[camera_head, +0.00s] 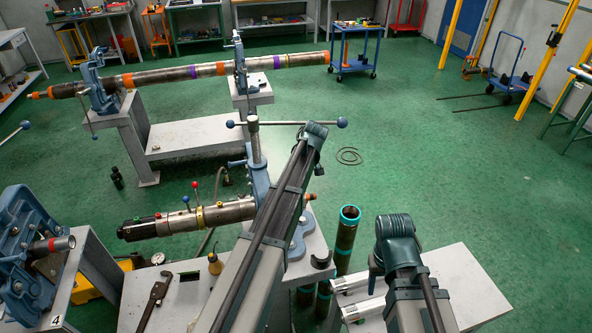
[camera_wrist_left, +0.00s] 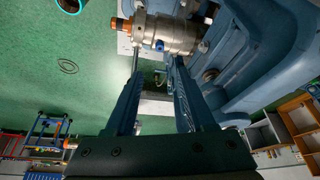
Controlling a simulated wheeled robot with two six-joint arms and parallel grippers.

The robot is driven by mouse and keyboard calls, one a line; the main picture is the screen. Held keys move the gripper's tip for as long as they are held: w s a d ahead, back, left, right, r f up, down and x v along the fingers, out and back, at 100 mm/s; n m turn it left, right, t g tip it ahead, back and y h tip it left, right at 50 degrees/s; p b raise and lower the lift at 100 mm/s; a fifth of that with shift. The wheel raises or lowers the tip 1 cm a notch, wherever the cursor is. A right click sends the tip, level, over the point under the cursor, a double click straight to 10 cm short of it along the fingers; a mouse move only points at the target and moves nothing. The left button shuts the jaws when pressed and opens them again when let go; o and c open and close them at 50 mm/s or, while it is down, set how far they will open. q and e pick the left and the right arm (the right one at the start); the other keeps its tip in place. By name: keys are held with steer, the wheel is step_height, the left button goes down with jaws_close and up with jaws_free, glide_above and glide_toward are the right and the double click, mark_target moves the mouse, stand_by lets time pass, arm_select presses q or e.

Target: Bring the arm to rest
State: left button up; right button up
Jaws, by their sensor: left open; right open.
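My left gripper (camera_wrist_left: 157,62) is open in the left wrist view, its two dark blue fingers parallel and apart with nothing between them. Ahead of the tips is a steel pipe piece (camera_wrist_left: 172,32) with an orange end, beside a large blue vise (camera_wrist_left: 270,45). In the head view my left arm crosses the middle and hides its gripper. My right arm is folded at the lower right; its gripper (camera_head: 374,272) shows only as a small dark part beside it, mostly hidden. No held object shows there.
A steel tool with coloured knobs (camera_head: 200,217) lies at the blue middle vise (camera_head: 260,175). A long pipe (camera_head: 160,76) rests in two far vises. Teal-rimmed pipes (camera_head: 346,235) stand near my right arm, beside a grey table (camera_head: 465,285). Green floor (camera_head: 440,160) is clear beyond.

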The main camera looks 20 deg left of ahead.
stand_by(0.3)
arm_select(q)
steer(key=s+d+f+m+g+b, duration=0.1)
steer(key=s+d+f+m+b, duration=0.2)
steer(key=s+d, duration=0.4)
steer(key=s+d+f+m+g+h+b, duration=0.1)
steer(key=s+d+f+m+b, duration=0.3)
steer(key=s, duration=1)
steer(key=s+d+f+m+h+b, duration=0.1)
steer(key=s+d+f+m+b, duration=0.3)
steer(key=s+d, duration=0.7)
steer(key=f+m, duration=0.2)
steer(key=m, duration=0.1)
steer(key=shift+m+g, duration=0.3)
steer(key=shift+g, duration=0.1)
